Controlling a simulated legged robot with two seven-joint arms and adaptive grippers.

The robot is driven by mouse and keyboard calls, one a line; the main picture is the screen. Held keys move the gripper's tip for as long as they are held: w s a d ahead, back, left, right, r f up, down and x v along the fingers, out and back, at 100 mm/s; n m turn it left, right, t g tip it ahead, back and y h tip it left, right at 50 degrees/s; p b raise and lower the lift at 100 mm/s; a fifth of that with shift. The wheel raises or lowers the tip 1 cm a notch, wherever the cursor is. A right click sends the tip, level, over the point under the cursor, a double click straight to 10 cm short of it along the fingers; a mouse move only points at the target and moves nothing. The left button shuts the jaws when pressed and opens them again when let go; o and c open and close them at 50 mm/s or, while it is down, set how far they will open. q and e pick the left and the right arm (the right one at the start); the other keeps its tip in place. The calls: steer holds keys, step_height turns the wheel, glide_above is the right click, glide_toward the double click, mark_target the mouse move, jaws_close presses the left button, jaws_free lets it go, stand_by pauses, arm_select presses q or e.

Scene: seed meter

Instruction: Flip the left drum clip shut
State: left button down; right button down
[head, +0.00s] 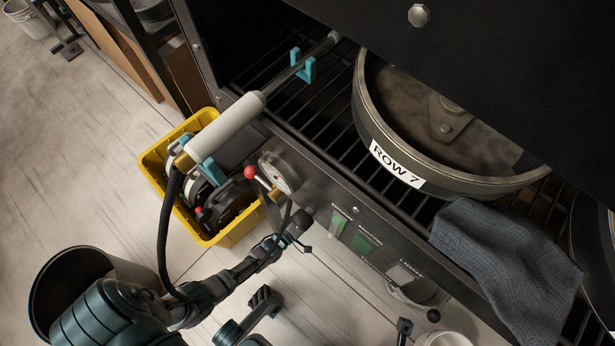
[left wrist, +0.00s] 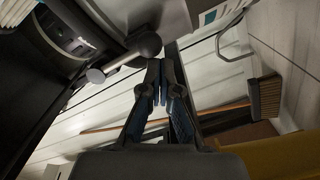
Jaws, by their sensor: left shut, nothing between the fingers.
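The seed drum (head: 440,186), a round metal pan labelled ROW 7, sits on the dark rack; its upper right is hidden by a black housing. I cannot pick out the left drum clip with certainty. My left gripper (head: 299,224) is shut and empty by the front panel, just below the round gauge (head: 278,172). A lever with a red ball (head: 250,172) stands beside that gauge. In the left wrist view my shut fingertips (left wrist: 162,68) are close to a metal lever with a dark round knob (left wrist: 149,44); contact is unclear. My right gripper is out of view.
A yellow bin (head: 233,235) with tools stands below the panel's left end. A grey-handled tool (head: 228,124) lies across teal holders (head: 302,66). A dark cloth (head: 505,265) hangs over the panel. A broom (left wrist: 265,97) lies on the floor.

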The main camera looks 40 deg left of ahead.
arm_select(q)
steer(key=shift+d, duration=0.3)
steer(key=shift+s+f, duration=0.1)
steer(key=s+a, duration=0.1)
steer(key=s, duration=1)
steer(key=shift+s+a, duration=0.2)
steer(key=shift+s, duration=0.2)
